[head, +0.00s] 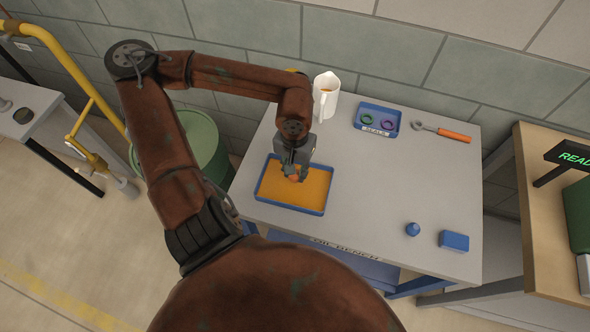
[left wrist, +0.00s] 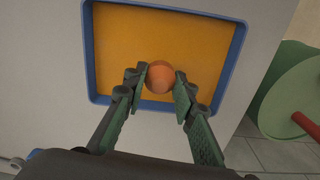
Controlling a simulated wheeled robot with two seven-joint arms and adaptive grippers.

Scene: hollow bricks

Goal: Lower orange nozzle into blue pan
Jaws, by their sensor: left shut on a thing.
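The orange nozzle (head: 294,178) is a small round orange piece between the fingers of my left gripper (head: 293,174). In the left wrist view the gripper (left wrist: 160,85) is shut on the nozzle (left wrist: 159,78), with one finger on each side. Both are over the blue pan (head: 329,192), whose floor looks orange-yellow, inside its rim. The pan's blue rim (left wrist: 236,55) also shows in the left wrist view. Whether the nozzle touches the pan's orange contents cannot be told. My right gripper is not in view.
The grey bench (head: 380,220) is mostly clear right of the pan. A white jug (head: 326,98), a blue tray with rings (head: 378,112), and an orange-handled wrench (head: 453,135) stand at the back. A blue block (head: 454,241) and small blue piece (head: 412,229) lie front right.

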